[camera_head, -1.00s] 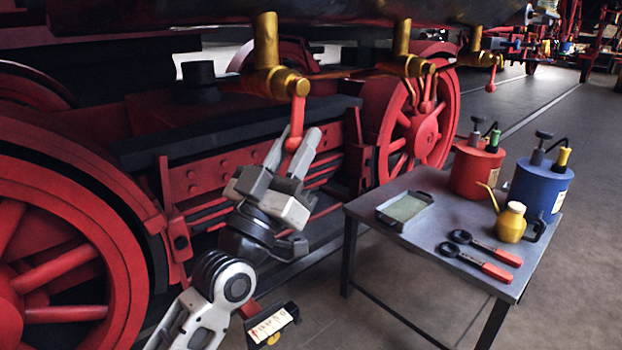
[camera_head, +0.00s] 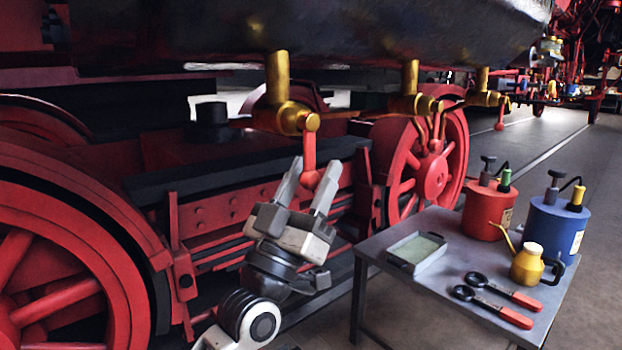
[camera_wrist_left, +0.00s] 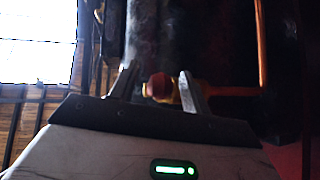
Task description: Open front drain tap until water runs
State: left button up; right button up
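The nearest brass drain tap (camera_head: 285,112) hangs under the dark boiler-like body, with its red lever (camera_head: 309,150) pointing down. My left gripper (camera_head: 313,172) is below it with fingers apart, one on each side of the lever's lower end. In the left wrist view, the lever's red rounded end (camera_wrist_left: 158,87) shows between the two fingertips, with a visible gap on at least one side. No water shows at the tap. Two similar brass taps, a middle one (camera_head: 415,103) and a far one (camera_head: 485,97), stand further right. My right gripper is not in view.
A grey table (camera_head: 400,245) stands to the right. On it are a shallow tray (camera_head: 417,251), a red can (camera_head: 484,212), a blue can (camera_head: 556,226), a yellow oil can (camera_head: 527,265) and two red-handled tools. Red wheels and frame lie behind my gripper.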

pick_arm(q)
jog(key=b+v, duration=0.1)
jog(key=v, duration=1.5)
jog(key=shift+r, duration=0.1)
dwell(0.5)
